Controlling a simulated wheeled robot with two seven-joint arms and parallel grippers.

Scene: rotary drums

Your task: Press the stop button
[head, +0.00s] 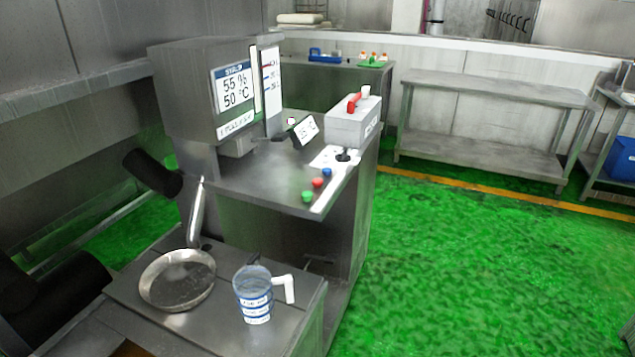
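Three round buttons sit on the front edge of the grey steel machine's counter (255,180) in the head view. They are a green button (307,197), a red button (317,183) and a blue button (327,173), in a row running away from me. Any lettering beside them is too small to read, so I cannot confirm from a label which is the stop button. Nothing is touching the buttons.
A control box with a red-handled switch (354,103) and a small tilted display (305,130) stand behind the buttons. A metal bowl (150,290) and a measuring jug (253,295) stand on the lower front shelf. Green floor (470,270) is clear to the right.

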